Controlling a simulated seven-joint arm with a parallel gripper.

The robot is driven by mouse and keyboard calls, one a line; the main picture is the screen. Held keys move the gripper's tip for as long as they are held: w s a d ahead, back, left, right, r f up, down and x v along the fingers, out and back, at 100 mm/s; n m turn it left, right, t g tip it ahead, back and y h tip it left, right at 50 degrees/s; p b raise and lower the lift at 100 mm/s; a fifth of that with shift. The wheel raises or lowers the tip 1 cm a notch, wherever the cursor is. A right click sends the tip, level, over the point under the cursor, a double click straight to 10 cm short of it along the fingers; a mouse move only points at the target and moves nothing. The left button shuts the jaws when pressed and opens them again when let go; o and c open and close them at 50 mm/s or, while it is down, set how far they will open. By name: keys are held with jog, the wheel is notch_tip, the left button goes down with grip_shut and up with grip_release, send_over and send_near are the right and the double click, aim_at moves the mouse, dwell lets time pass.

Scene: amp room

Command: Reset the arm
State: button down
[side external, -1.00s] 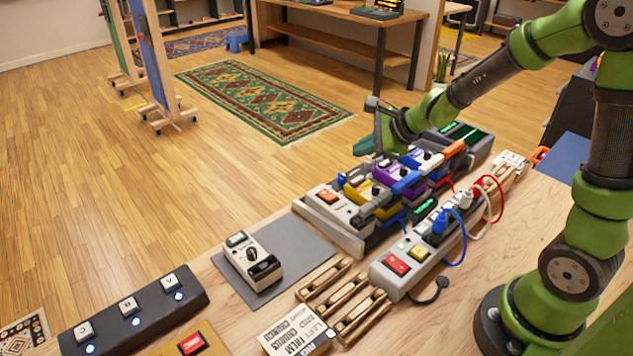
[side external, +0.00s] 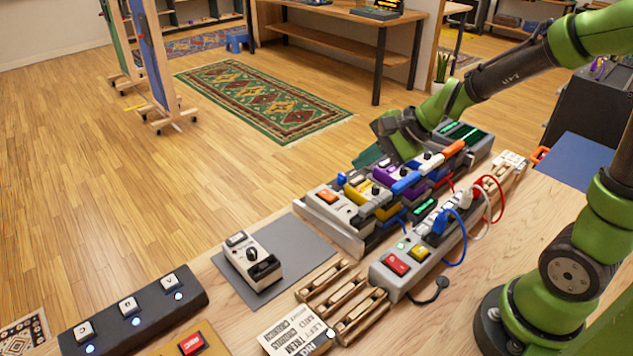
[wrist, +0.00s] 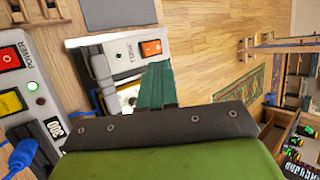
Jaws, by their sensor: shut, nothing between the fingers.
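My gripper (side external: 366,160) hangs over the far side of the pedal rack, its dark green fingers partly hidden behind the pedals in the side view. In the wrist view its fingers (wrist: 156,84) are together with nothing between them. Below them in that view is a white pedal with an orange switch (wrist: 151,48). The same white pedal (side external: 334,206) sits at the near end of the rack in the side view. Whether the fingers touch anything I cannot tell.
A power strip (side external: 392,277) with red, white and blue cables stands beside the rack. A single pedal (side external: 247,258) sits on a grey mat (side external: 305,245). A three-button footswitch (side external: 130,318) and a wooden rack (side external: 350,300) are nearer. Wooden floor lies beyond.

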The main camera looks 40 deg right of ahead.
jog(key=s+a+r+n+h, duration=0.1)
jog(key=s+r+n, duration=0.3)
jog(key=s+n, duration=0.2)
jog(key=s+a+r+n+h, duration=0.1)
jog(key=s+r+n, duration=0.3)
jog(key=s, duration=0.5)
jog(key=n, duration=0.2)
jog(key=shift+r+n, duration=0.4)
